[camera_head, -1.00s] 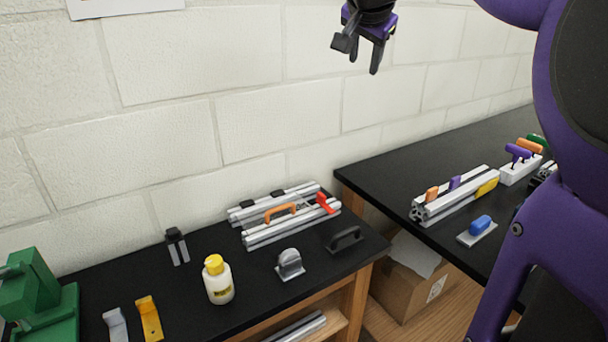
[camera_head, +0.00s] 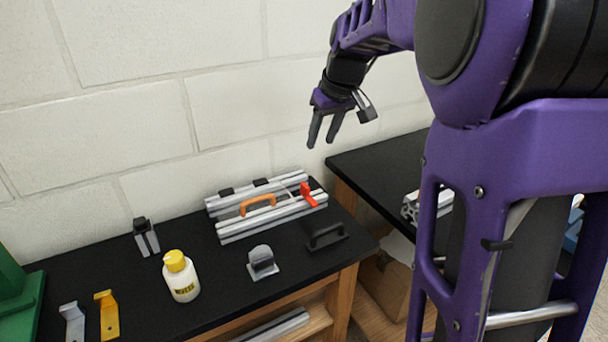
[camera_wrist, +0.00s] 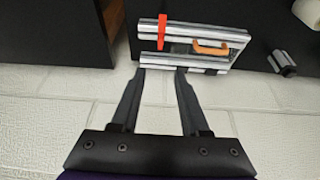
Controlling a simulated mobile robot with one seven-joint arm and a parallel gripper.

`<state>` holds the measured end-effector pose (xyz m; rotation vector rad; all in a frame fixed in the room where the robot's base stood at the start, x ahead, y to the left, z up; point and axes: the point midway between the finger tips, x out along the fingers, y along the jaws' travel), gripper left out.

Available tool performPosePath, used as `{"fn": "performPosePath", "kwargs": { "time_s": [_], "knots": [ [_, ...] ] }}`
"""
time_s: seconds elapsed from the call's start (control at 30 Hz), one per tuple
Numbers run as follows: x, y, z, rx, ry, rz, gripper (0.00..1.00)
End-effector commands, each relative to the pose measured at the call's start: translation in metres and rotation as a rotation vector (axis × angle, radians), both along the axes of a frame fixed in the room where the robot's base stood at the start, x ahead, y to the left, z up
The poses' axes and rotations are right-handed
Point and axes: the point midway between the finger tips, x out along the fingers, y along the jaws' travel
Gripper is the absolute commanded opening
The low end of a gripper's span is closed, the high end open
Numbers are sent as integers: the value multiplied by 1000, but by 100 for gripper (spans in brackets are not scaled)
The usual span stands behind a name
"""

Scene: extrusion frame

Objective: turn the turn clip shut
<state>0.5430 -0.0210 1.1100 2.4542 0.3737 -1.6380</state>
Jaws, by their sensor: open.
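The red turn clip (camera_head: 308,194) sits at the right end of the aluminium extrusion frame (camera_head: 236,230) on the black bench. It lies across the front rail, with one end projecting. In the wrist view, the red clip (camera_wrist: 164,30) stands crosswise at the left part of the frame (camera_wrist: 196,32), beyond my fingertips. My gripper (camera_head: 318,143) is open and empty in the air above and behind the frame, near the wall. The wrist view shows its two fingers (camera_wrist: 158,72) spread apart, with the frame beyond them. An orange handle (camera_head: 258,204) is on the frame.
A black handle (camera_head: 326,236) and a grey part (camera_head: 262,263) lie in front of the frame. A yellow-capped bottle (camera_head: 181,277) stands to the left, near a black-and-grey clamp-like part (camera_head: 146,237). The block wall (camera_head: 150,130) is close behind. A second black bench (camera_head: 385,160) stands right.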

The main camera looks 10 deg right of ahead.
Motion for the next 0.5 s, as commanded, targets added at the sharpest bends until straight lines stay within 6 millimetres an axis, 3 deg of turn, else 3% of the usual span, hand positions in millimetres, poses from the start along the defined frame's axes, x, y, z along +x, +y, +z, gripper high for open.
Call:
{"fn": "performPosePath", "kwargs": {
  "time_s": [0.27,0.5],
  "knots": [
    [9,4,-28,1,6,14,45],
    [28,10,-77,1,7,13,45]
  ]
}}
